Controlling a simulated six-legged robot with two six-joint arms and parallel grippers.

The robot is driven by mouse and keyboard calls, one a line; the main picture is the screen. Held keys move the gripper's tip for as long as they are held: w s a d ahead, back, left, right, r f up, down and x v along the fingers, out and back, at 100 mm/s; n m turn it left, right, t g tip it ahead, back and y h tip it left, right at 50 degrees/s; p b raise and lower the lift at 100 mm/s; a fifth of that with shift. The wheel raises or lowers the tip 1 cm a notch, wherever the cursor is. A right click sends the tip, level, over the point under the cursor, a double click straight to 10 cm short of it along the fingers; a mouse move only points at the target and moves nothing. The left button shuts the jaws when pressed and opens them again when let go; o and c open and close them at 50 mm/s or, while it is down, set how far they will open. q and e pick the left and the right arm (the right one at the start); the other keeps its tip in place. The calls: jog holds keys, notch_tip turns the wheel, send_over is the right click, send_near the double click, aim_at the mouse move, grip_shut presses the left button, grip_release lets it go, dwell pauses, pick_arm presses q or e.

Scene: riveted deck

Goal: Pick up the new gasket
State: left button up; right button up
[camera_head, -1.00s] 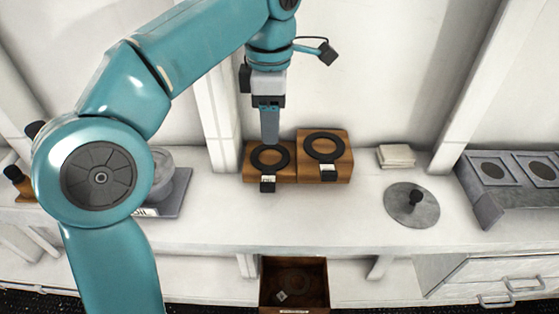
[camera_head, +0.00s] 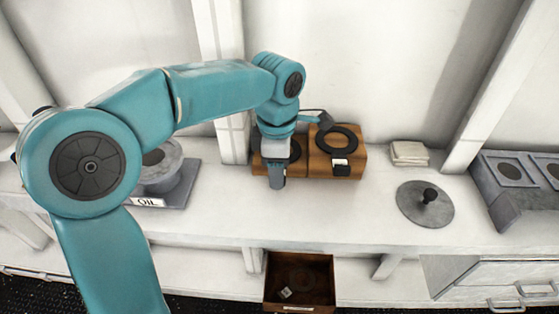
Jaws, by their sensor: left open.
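Two black ring gaskets lie on two wooden blocks at the back of the bench. The right gasket (camera_head: 337,138) shows whole on its block (camera_head: 350,170), with a small white tag in front. The left gasket (camera_head: 294,150) is mostly hidden behind my left gripper (camera_head: 277,184); its block (camera_head: 300,171) is partly hidden too. I cannot read the tags, so I cannot tell which gasket is the new one. My left gripper is open, points down, and hangs at the left block's front side. I see nothing between its fingers. My right gripper is not in view.
A brown open box (camera_head: 270,287) below the bench's front edge holds a dim ring and a small tag. A grey disc with a knob (camera_head: 425,204), a white stack (camera_head: 409,153) and a grey unit (camera_head: 505,175) stand right. An "OIL" dish (camera_head: 178,190) is left.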

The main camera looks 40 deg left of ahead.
pick_arm(q)
jog(key=shift+a+f, duration=0.1)
jog(key=shift+f, duration=0.45)
jog(key=shift+d+f, duration=0.15)
jog(key=shift+d, duration=0.05)
jog(key=shift+a, duration=0.15)
grip_shut()
